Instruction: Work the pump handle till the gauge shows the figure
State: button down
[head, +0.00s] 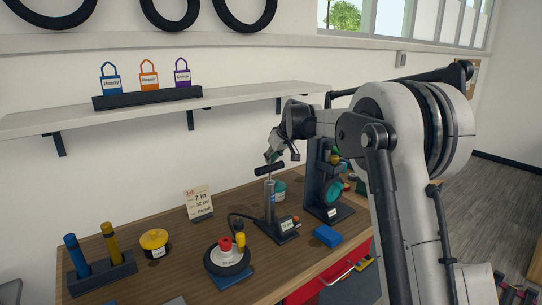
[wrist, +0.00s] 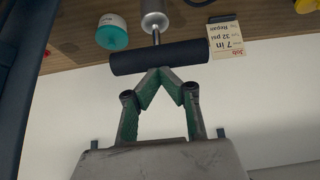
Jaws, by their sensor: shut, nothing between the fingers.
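The hand pump (head: 270,203) stands upright on a dark base on the workbench in the head view. Its black T-shaped handle (head: 268,169) is raised above the cylinder on a thin rod. The handle also spans the upper middle of the wrist view (wrist: 185,54), with the rod behind it. The small light gauge display (head: 287,226) is on the pump base; its figure is too small to read surely. My gripper (wrist: 158,72) is shut and empty, its fingertips meeting at the handle's middle; I cannot tell whether they touch. The job card (head: 199,203) reads 7 in, 32 psi, Repair.
A small wheel (head: 227,258) with red and yellow pieces lies left of the pump. A dark stand (head: 323,185) is close on its right. A yellow round tin (head: 154,240), a blue block (head: 327,236) and a teal-and-white pot (wrist: 111,32) are also on the bench.

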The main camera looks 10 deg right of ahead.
aim_at(272, 167)
jog(key=shift+s+f+b, duration=0.1)
jog(key=shift+f+b, duration=0.5)
jog(key=shift+f, duration=1.4)
jog(key=r, duration=0.1)
jog(key=r+p, duration=0.1)
jog(key=r, duration=0.1)
jog(key=r+p, duration=0.1)
jog(key=shift+w+a+r, duration=0.1)
jog(key=shift+w+r, duration=0.1)
jog(key=shift+w, duration=0.15)
jog(key=v, duration=0.9)
jog(key=shift+r+b, duration=0.3)
jog(key=shift+r, duration=0.1)
jog(key=shift+s, duration=0.15)
